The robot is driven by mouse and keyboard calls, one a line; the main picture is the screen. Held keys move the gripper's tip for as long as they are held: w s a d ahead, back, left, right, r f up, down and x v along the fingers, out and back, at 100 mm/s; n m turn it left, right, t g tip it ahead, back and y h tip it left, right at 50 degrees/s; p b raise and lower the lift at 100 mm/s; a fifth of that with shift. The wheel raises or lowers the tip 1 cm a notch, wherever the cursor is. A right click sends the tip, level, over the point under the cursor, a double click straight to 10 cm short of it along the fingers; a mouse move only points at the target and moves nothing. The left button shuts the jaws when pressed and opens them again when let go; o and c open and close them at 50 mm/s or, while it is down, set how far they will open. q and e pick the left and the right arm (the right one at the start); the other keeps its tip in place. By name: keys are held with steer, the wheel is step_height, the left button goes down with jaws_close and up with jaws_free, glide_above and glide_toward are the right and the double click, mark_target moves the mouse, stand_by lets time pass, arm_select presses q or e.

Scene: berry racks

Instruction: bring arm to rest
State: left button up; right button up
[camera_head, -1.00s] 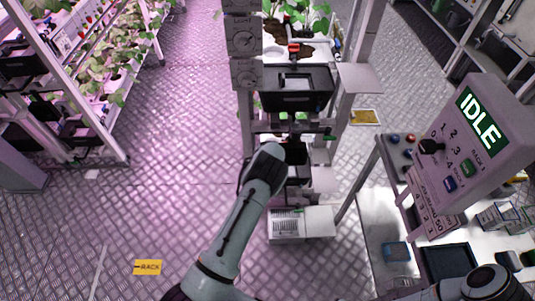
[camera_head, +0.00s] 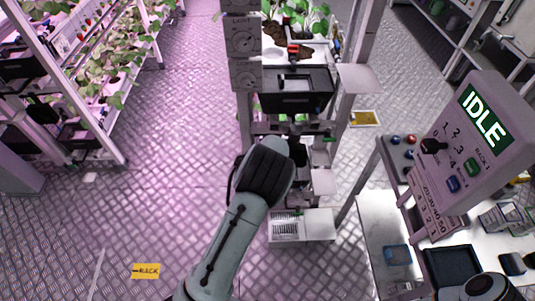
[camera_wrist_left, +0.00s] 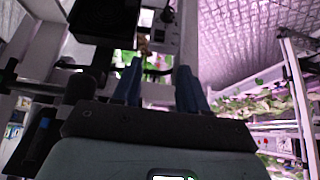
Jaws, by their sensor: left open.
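My left arm (camera_head: 232,235) reaches up from the bottom of the head view, in front of the middle rack. Its dark wrist end (camera_head: 265,172) hides the left fingers there. In the left wrist view, my left gripper (camera_wrist_left: 159,67) shows two blue fingers standing apart, and I see nothing held between them. The fingers point toward the rack's dark box and white fittings. A piece of my right arm (camera_head: 488,286) shows at the lower right corner of the head view; its gripper is out of sight.
The middle rack holds a black bin (camera_head: 296,98) and potted plants above. A white box (camera_head: 303,226) sits low beside the wrist. A console reading IDLE (camera_head: 483,118) stands at the right over a bench with a blue box (camera_head: 397,254). Floor at the left is clear around a yellow sign (camera_head: 146,271).

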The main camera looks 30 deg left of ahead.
arm_select(q)
steer(key=shift+f, duration=0.1)
stand_by(0.3)
steer(key=s+d+f+m+g+h, duration=0.1)
steer(key=s+d+f+g, duration=0.15)
steer(key=s+f, duration=0.75)
steer(key=s+d+f+g+h, duration=0.25)
steer(key=s+f, duration=0.55)
steer(key=s, duration=0.4)
steer(key=s+d+m+g+h, duration=0.1)
steer(key=s+d+h, duration=0.2)
steer(key=s+d, duration=1.1)
steer(key=shift+s+f+h, duration=0.2)
steer(key=shift+s+h, duration=0.15)
steer(key=shift+s, duration=0.15)
steer(key=shift+s+a+f, duration=0.1)
steer(key=shift+a, duration=0.05)
